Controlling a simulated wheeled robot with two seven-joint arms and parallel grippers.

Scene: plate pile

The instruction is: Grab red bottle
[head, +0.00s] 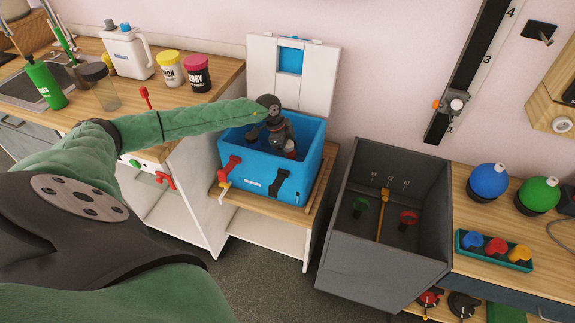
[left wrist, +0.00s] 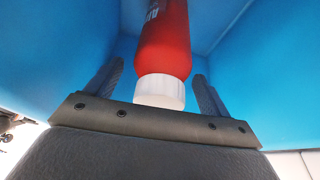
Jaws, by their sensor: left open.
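The red bottle (left wrist: 164,38) with a white cap (left wrist: 160,91) is inside the blue cooler box (head: 311,164). In the left wrist view it stands between the two open fingers, cap toward the palm, with gaps on both sides. My left gripper is open, reaching down into the box. The bottle's far end is out of the wrist view. My right gripper is not in view.
The cooler's white lid (head: 316,70) stands open behind it. The box sits on a wooden shelf (head: 307,214). A grey open bin (head: 378,262) is to the right. The counter (head: 127,103) at the left holds a green bottle (head: 45,86), a white jug (head: 128,58) and jars.

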